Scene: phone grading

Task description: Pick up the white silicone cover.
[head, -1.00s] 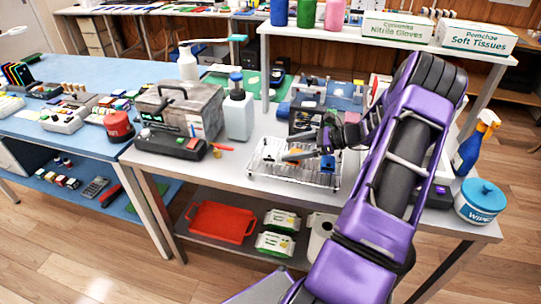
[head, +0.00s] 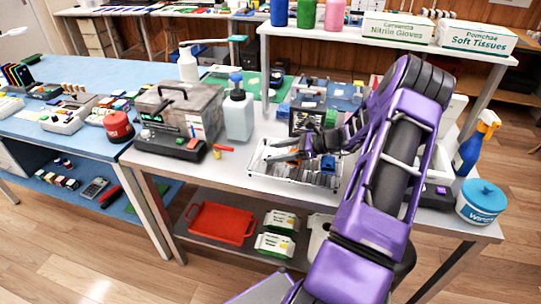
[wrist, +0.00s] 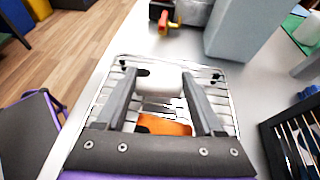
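The white silicone cover (wrist: 160,83) lies in the wire rack, between my two fingers in the wrist view. It has a dark spot at its upper left corner. My gripper (wrist: 160,76) is open, with one finger on each side of the cover; I cannot tell whether they touch it. In the head view my gripper (head: 268,151) is low over the left part of the wire rack (head: 292,182), and the cover is hard to make out there. An orange item (wrist: 165,126) lies beside the cover, nearer my palm.
Several dark items stand in the rack's right part. A grey box (head: 182,112) and a white bottle with a blue top (head: 238,116) stand behind left. A dark tray (wrist: 296,140) is right of the rack in the wrist view. Bare tabletop surrounds the rack's left side.

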